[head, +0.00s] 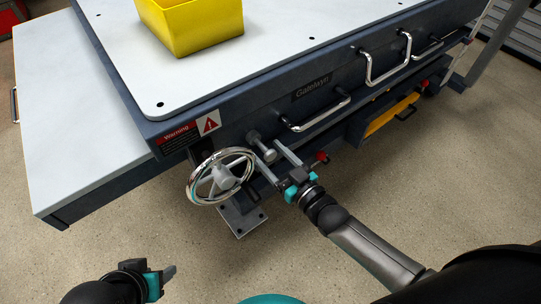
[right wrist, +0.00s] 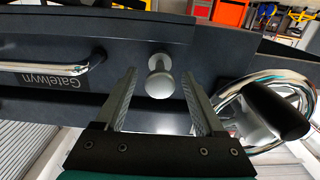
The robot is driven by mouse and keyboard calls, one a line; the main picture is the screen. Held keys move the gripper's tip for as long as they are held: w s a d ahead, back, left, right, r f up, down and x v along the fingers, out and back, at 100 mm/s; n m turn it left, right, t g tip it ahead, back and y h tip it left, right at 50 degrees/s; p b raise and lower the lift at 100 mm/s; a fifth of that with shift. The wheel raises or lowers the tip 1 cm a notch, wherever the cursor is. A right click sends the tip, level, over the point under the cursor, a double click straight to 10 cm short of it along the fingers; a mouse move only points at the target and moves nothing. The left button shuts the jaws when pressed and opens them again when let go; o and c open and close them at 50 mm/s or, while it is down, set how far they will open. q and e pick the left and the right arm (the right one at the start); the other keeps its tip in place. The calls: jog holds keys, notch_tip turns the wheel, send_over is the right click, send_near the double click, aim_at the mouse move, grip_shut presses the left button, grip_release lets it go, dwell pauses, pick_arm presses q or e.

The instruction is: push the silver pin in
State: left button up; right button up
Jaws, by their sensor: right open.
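The silver pin (head: 264,149) sticks out of the dark blue front side of the cart, just above and right of the chrome handwheel. Its round head (right wrist: 160,83) faces me in the right wrist view. My right gripper (head: 272,149) is open, with its two fingers pointing at the cart's side. In the right wrist view the pin head shows between the fingertips, and no contact is visible. My left gripper (head: 166,275) is at the bottom left of the head view, away from the cart; its jaw opening cannot be made out.
The chrome handwheel (head: 221,176) stands close beside my right gripper. A chrome handle (head: 318,117) is to the right of the pin. A yellow bin (head: 199,30) stands on the light cart top (head: 270,52). A small red knob (head: 321,157) is below the handle. The floor in front is clear.

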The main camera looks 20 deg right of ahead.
grip_shut()
dwell(0.7)
dwell(0.8)
